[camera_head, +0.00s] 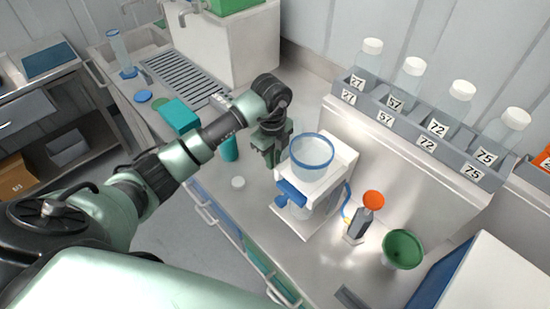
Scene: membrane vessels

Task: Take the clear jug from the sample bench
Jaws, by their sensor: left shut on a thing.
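A clear jug (311,157) with a blue rim shows near the middle of the view, upright, at the top of a white stand (335,176) on the sample bench (258,212). I cannot tell whether its base touches the stand. My left gripper (276,157) points down at the jug's left side and is shut on it; the exact contact is hard to see. A blue part (290,193) and a clear vessel (299,208) show lower on the stand. My right gripper is not in view.
A grey rack (400,125) with numbered clear bottles stands behind. An orange-topped bottle (360,222) and a green funnel (403,249) stand to the right. Bench space in front of the disc looks clear.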

